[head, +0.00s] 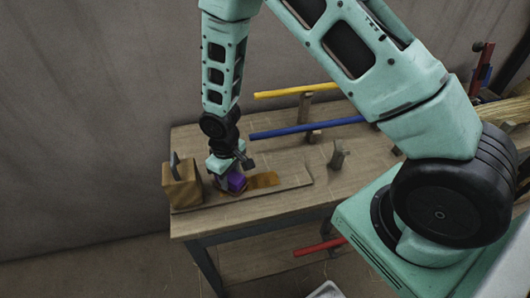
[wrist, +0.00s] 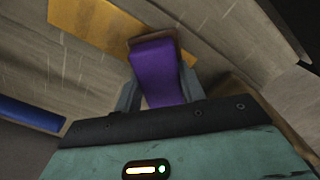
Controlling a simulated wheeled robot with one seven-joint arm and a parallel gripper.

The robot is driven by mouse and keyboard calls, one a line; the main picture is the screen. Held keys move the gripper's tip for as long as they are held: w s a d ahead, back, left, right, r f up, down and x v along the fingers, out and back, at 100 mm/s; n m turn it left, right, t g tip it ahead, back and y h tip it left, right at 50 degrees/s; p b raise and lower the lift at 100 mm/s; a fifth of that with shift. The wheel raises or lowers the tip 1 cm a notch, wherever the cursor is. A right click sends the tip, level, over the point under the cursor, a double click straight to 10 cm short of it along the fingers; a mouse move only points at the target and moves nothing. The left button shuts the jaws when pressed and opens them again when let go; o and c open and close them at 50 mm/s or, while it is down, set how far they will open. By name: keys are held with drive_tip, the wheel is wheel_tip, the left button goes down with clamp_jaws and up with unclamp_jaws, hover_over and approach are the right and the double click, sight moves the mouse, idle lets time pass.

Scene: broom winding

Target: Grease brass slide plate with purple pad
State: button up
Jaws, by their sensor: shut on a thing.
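The purple pad (head: 237,183) is held between the fingers of my gripper (head: 228,179), low over the wooden board on the bench. In the wrist view the purple pad (wrist: 155,72) sits between both fingers of my gripper (wrist: 158,88), with a brown edge at its far end. The brass slide plate (head: 263,180) is a flat golden strip on the board, just right of the pad. It also shows in the wrist view (wrist: 95,28), at the upper left beyond the pad. I cannot tell whether the pad touches the plate.
A wooden block (head: 181,187) with a grey upright piece stands left of my gripper. A yellow rod (head: 295,91) and a blue rod (head: 300,128) lie on supports behind. A small post (head: 337,156) stands to the right. A red rod (head: 320,246) is below the bench top.

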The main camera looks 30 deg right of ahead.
drive_tip(key=shift+w+d, duration=0.15)
drive_tip(key=shift+w, duration=0.25)
drive_tip(key=shift+w+d+r+p, duration=0.1)
drive_tip(key=shift+w+r+p, duration=0.15)
drive_tip(key=shift+p, duration=0.05)
wheel_tip(320, 180, up, 2)
drive_tip(key=shift+s+r+p, duration=0.15)
drive_tip(key=shift+r+p, duration=0.1)
drive_tip(key=shift+p, duration=0.4)
drive_tip(key=shift+r+p, duration=1.9)
drive_tip(key=shift+r, duration=0.6)
